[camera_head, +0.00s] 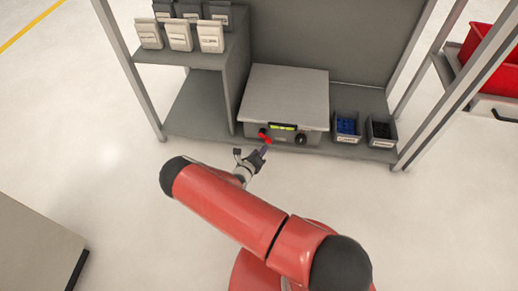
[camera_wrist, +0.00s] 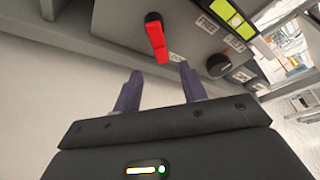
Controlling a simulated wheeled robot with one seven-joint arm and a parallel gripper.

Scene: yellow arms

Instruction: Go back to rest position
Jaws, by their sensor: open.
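My gripper (camera_head: 255,158) is at the front of a grey box-shaped device (camera_head: 288,95) on the shelf unit. In the wrist view my gripper (camera_wrist: 160,80) shows two purple fingers spread apart with nothing between them. A red knob or lever (camera_wrist: 157,40) on the device's front panel lies just beyond the fingertips, apart from them. It also shows in the head view (camera_head: 264,135). A black round knob (camera_wrist: 219,64) sits to its right, and a green-yellow display (camera_wrist: 232,18) is above.
Two small bins, one with blue parts (camera_head: 346,138) and one with dark parts (camera_head: 381,143), stand right of the device. Several labelled boxes (camera_head: 178,36) sit on the upper left shelf. A red crate (camera_head: 482,48) is at the far right. The floor (camera_head: 110,160) at left is clear.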

